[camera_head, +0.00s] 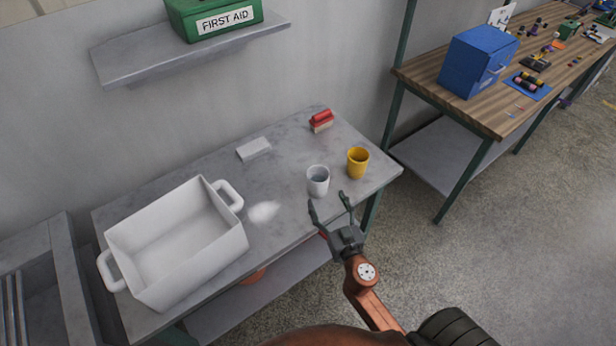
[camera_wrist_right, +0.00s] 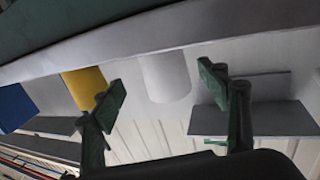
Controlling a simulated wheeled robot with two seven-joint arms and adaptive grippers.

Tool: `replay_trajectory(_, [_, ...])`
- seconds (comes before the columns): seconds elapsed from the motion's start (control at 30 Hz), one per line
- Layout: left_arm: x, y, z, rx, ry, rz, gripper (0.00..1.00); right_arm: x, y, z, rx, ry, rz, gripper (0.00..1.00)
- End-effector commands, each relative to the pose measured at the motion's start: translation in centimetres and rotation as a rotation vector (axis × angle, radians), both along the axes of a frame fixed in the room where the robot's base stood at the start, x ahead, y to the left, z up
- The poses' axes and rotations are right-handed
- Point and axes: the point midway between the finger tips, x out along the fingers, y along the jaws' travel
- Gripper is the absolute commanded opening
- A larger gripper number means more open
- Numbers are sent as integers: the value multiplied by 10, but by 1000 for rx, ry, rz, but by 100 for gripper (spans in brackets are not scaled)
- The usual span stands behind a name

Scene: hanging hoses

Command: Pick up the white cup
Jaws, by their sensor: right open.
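The white cup (camera_head: 318,181) stands upright near the front edge of the grey table (camera_head: 215,171), left of a yellow cup (camera_head: 357,163). My right gripper (camera_head: 330,206) is open and empty just in front of the table's edge, close to the white cup and apart from it. In the right wrist view, which is turned over, the white cup (camera_wrist_right: 166,76) shows beyond and between the open fingers (camera_wrist_right: 165,90). The yellow cup (camera_wrist_right: 85,85) shows there behind the left finger. My left gripper is not in view.
A large white handled bin (camera_head: 175,243) fills the table's left part. A white patch (camera_head: 263,211) lies between bin and cup. A red-and-white brush (camera_head: 321,121) and a pale block (camera_head: 254,149) lie farther back. A shelf (camera_head: 150,57) with a green first aid box (camera_head: 215,17) hangs above.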

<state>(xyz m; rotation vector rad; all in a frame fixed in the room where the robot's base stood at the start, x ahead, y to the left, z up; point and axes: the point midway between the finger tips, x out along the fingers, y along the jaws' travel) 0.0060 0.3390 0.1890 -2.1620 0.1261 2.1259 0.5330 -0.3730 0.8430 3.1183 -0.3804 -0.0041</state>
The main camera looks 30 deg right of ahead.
Motion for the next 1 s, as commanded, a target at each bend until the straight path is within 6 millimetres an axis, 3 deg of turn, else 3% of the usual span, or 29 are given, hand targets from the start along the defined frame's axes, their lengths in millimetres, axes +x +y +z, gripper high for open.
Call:
replay_trajectory(0.17, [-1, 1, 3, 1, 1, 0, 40, 19, 2, 2, -3, -2, 12, 68])
replay_trajectory(0.4, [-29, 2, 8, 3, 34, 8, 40, 50, 3, 1, -5, -2, 24, 68])
replay_trajectory(0.5, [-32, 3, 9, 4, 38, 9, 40, 66, 0, 1, -6, -3, 23, 68])
replay_trajectory(0.7, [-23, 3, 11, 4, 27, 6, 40, 82, -5, -2, -2, 0, 20, 68])
replay_trajectory(0.93, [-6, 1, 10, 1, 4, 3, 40, 82, -7, -2, 0, 0, 18, 68])
replay_trajectory(1.0, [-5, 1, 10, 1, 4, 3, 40, 82, -7, -2, 0, 0, 17, 63])
